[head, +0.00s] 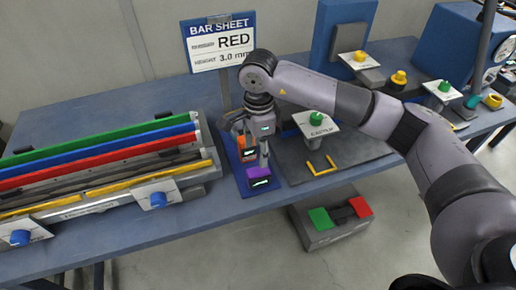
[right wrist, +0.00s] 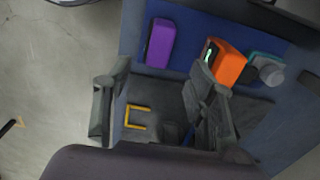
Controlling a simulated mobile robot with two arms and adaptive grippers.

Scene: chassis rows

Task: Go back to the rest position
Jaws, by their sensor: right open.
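My right gripper (head: 252,145) hangs pointing down over a blue mat (head: 236,187) on the bench. In the right wrist view its two fingers (right wrist: 160,95) are spread apart with nothing held between them. An orange device (head: 246,147) stands on the mat, partly hidden by the gripper; it also shows in the wrist view (right wrist: 230,62), near one finger. A purple device (head: 259,176) lies at the mat's front, clear of the fingers. I cannot tell whether a finger touches the orange device. My left gripper is not in view.
A rack with green, blue, red and yellow bars (head: 100,170) fills the left of the bench. A "BAR SHEET RED 3.0 mm" sign (head: 220,42) stands behind. A green-button panel (head: 317,122) and yellow bracket (head: 321,166) sit to the right. A pedal box (head: 333,235) is below.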

